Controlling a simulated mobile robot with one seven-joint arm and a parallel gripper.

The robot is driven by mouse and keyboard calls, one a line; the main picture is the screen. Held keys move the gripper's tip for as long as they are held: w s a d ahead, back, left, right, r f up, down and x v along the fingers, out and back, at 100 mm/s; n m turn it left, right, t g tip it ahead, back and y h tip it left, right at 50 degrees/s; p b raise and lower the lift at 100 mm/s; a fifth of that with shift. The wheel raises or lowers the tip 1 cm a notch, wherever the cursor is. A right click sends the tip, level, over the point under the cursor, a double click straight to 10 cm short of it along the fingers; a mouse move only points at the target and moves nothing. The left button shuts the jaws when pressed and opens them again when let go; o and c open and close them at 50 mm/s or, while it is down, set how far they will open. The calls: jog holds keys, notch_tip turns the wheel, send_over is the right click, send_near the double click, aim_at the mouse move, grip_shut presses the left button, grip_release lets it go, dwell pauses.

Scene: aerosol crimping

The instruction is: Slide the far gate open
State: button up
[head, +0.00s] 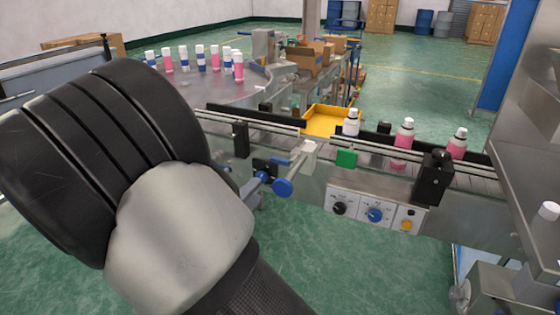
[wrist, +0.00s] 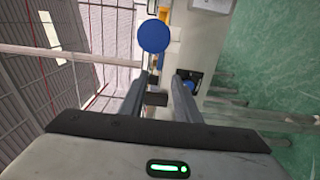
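A round blue knob (head: 283,187) sticks out from the near side of the conveyor, by a pale bracket (head: 309,154). I cannot tell for sure whether it belongs to the far gate, and no gate panel is clear to me. In the wrist view a round blue disc (wrist: 153,36) shows beyond my fingertips. My gripper (wrist: 160,78) is open, its two dark fingers apart. A small dark block (wrist: 157,99) shows in the gap, with no clear contact.
The conveyor (head: 468,178) carries a white bottle (head: 352,122) and pink bottles (head: 403,140). A yellow tray (head: 322,122) sits behind it. A control panel (head: 378,208) is on its front. Several bottles stand on a round table (head: 222,90). The green floor in front is clear.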

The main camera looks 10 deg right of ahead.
aim_at(279, 163)
jog(key=b+x, duration=0.3)
jog(key=x, duration=1.3)
jog(key=shift+f+b, duration=0.1)
jog(key=shift+b, duration=0.2)
grip_shut()
